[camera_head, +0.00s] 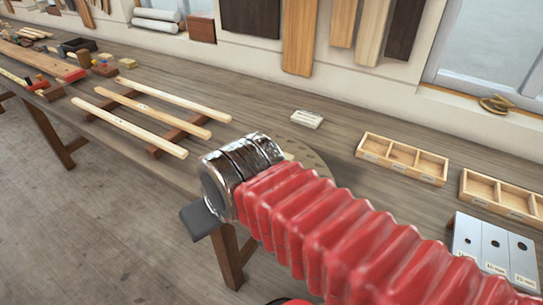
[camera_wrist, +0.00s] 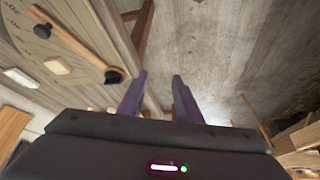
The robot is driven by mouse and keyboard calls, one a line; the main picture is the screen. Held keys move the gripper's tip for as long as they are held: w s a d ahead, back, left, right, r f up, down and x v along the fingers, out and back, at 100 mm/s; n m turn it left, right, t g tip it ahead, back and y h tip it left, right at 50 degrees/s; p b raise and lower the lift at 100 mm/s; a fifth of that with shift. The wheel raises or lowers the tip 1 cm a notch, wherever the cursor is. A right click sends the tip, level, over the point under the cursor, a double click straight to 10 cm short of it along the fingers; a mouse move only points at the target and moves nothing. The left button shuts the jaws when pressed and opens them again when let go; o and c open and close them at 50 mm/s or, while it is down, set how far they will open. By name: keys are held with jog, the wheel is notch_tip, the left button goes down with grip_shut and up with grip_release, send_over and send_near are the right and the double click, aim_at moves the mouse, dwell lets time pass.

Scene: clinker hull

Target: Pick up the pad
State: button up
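A pale cream block (camera_wrist: 57,66), which may be the pad, lies on a round wooden board (camera_wrist: 90,75) left of my gripper in the wrist view. A flat white block with faint marks (camera_head: 307,118) lies on the bench beyond the board in the head view. A white block also shows at the left edge of the wrist view (camera_wrist: 20,77). I cannot tell for certain which is the pad. My gripper (camera_wrist: 160,75) is open and empty, its two fingers apart over the bench edge and floor. In the head view my arm hides most of the board.
A wooden-handled tool with dark ends (camera_wrist: 75,45) lies on the board beside the cream block. In the head view, compartment trays (camera_head: 402,158) and a labelled metal block (camera_head: 494,250) stand right. Wooden strips (camera_head: 130,125) lie left. Bench around the white block is clear.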

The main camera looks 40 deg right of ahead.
jog(key=shift+w, duration=0.15)
